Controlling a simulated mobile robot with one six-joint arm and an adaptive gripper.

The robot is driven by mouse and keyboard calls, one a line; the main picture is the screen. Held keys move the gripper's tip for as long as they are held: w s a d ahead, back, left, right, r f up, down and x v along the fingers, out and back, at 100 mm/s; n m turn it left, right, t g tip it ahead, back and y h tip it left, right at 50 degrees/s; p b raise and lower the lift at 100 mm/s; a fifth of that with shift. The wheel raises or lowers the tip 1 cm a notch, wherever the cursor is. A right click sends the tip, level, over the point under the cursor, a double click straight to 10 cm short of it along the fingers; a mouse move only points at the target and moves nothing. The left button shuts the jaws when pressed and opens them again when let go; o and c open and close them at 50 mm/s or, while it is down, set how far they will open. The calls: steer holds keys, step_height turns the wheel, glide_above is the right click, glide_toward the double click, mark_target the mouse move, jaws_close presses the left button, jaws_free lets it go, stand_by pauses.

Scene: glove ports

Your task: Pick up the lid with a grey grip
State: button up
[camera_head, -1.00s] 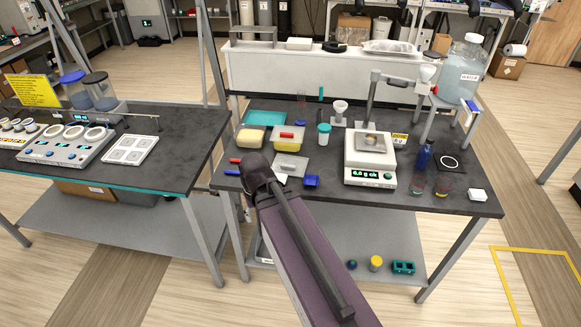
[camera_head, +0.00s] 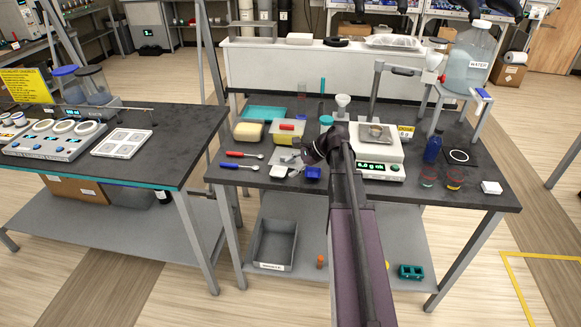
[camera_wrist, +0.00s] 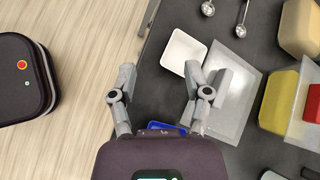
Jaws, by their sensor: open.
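A flat translucent square lid (camera_wrist: 238,112) lies on the dark bench in the wrist view, with what looks like a grey bar grip (camera_wrist: 224,84) on top. My gripper's right finger covers part of the lid. In the head view the lid (camera_head: 289,157) shows just left of my gripper (camera_head: 313,152), partly hidden. My gripper (camera_wrist: 160,80) is open and empty in the wrist view, its fingers wide apart. Another lid with a red grip (camera_head: 288,127) sits on a yellow-filled container.
A small white dish (camera_wrist: 184,52) lies close beside the lid, and a blue tray (camera_head: 313,173) is near the bench's front edge. Two spoons (camera_head: 243,155) lie to the left. The balance (camera_head: 376,153) stands right of my gripper. A cream block (camera_head: 249,131) lies behind.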

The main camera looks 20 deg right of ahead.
mark_target(300, 163)
steer(key=d+m+t+b, duration=0.1)
steer(key=d+m, duration=0.1)
steer(key=d, duration=0.2)
steer(key=w+d+m+t+y+b, duration=0.1)
steer(key=d+m, duration=0.1)
steer(key=d, duration=0.2)
steer(key=w+d+m+t+b, duration=0.1)
steer(key=d+m, duration=0.1)
steer(key=d, duration=0.3)
steer(key=shift+w+r+m+t+y+b, duration=0.15)
steer(key=shift+m+t+y+b, duration=0.15)
steer(key=shift+m+y, duration=0.1)
steer(key=shift+d+r, duration=0.1)
steer(key=shift+d, duration=0.1)
steer(key=b+x, duration=0.3)
steer(key=x, duration=0.4)
steer(key=shift+w+a, duration=0.1)
steer(key=shift+a, duration=0.05)
steer(key=shift+w+a+f, duration=0.3)
steer(key=shift+w+a, duration=0.1)
steer(key=shift+a, duration=0.1)
